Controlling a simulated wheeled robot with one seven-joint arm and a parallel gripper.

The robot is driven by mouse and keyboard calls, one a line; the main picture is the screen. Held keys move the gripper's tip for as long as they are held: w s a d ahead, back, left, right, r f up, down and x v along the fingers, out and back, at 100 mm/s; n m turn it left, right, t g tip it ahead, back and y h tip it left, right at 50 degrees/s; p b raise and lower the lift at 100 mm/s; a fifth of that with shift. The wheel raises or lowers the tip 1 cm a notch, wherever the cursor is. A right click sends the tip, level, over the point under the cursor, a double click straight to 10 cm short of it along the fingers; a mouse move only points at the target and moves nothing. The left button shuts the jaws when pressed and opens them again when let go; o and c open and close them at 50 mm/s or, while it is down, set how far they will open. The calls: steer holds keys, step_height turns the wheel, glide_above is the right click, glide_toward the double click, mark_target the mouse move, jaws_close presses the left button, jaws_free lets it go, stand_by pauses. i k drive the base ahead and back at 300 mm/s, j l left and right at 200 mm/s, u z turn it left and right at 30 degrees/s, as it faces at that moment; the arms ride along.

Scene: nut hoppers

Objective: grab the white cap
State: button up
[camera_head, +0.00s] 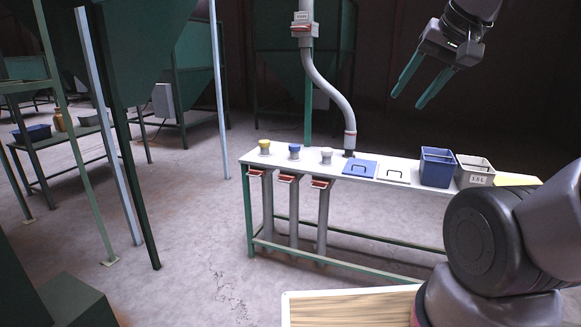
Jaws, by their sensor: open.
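A bench (262,162) with a pale top stands ahead of me. Three capped pieces sit in a row on its left half: a yellow one (264,147), a blue one (294,152) and a white or pale grey cap (326,156) at the right of the row. My gripper (407,101) is at the upper right, with two green fingers spread apart and nothing between them. It is above the bench, well up and to the right of the white cap, and apart from it.
A grey hose (334,94) comes down just right of the white cap. Right of it are a blue lid (359,169), a white lid (394,175), a blue bin (437,167) and a grey bin (474,171). A wooden board (345,308) is at the bottom.

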mark_target(326, 151)
steer(key=i, duration=0.65)
steer(key=i+z, duration=0.15)
steer(key=i, duration=0.5)
steer(key=i+j, duration=0.2)
steer(key=i, duration=0.45)
steer(key=i+z, duration=0.1)
steer(key=z, duration=0.2)
steer(key=i+z, duration=0.1)
steer(key=z, duration=0.2)
